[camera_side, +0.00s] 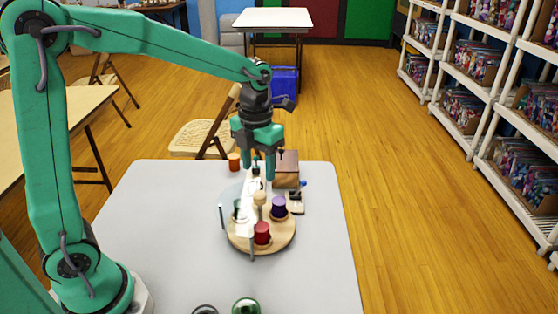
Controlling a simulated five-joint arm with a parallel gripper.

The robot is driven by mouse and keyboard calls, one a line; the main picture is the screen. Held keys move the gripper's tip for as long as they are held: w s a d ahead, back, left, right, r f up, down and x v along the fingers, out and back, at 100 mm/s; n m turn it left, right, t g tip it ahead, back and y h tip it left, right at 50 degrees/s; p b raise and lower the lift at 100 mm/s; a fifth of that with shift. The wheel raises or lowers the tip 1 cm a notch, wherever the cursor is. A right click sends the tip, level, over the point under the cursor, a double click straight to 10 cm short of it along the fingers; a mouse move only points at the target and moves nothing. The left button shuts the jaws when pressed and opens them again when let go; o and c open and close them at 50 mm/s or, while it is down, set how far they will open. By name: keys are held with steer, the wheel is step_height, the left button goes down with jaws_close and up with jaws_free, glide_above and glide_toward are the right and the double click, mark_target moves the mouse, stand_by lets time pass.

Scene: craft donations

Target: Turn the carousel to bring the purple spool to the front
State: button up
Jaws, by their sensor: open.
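The carousel (277,238) is a round wooden turntable on the grey table, with upright pegs and a pale knob (259,197) near its middle. The purple spool (279,207) stands on its right side. A red spool (262,233) stands at the carousel's near side. A greenish item (239,211) sits on its left, partly behind a clear or white panel. My gripper (257,172) points down above the far part of the carousel, behind the purple spool. It is open with nothing seen between its fingers. Whether it touches the carousel is unclear.
An orange spool (234,161) and a brown box (287,170) stand behind the carousel. A small dark-and-white item (297,201) lies to its right. A green ball (245,306) and a dark ring (205,309) are at the near edge. The grey table (322,265) is clear at right.

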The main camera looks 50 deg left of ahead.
steer(key=n, duration=0.4)
steer(key=shift+n, duration=0.3)
steer(key=n, duration=0.9)
steer(key=shift+n, duration=0.3)
steer(key=n, duration=0.4)
steer(key=shift+r, duration=0.1)
steer(key=n, duration=0.9)
steer(key=shift+n, duration=0.3)
steer(key=n, duration=0.8)
